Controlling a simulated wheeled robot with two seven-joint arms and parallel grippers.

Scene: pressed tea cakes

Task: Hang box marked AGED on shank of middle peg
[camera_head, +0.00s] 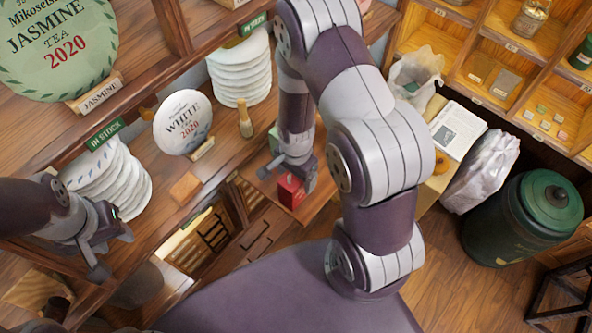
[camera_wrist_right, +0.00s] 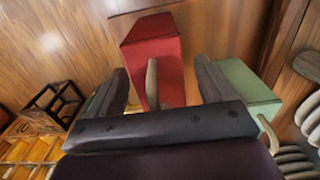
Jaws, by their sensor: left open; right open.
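A red box (camera_head: 291,190) sits on a small wooden ledge in the head view, right at my right gripper (camera_head: 287,177). In the right wrist view the red box (camera_wrist_right: 153,55) lies between and beyond my two spread fingers, with a pale loop or tab (camera_wrist_right: 152,85) on its near side. My right gripper is open; I cannot tell whether a finger touches the box. A green box (camera_wrist_right: 248,92) is beside the right-hand finger. No AGED lettering is readable on either box, and I cannot make out the pegs. My left gripper (camera_head: 113,252) is open and empty at the far left.
Stacks of white tea cakes (camera_head: 240,72) and a WHITE 2020 disc (camera_head: 183,122) stand on the wooden shelf, with a small brush (camera_head: 245,118). A green canister (camera_head: 524,218) stands on the floor at right. My right arm covers the middle of the head view.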

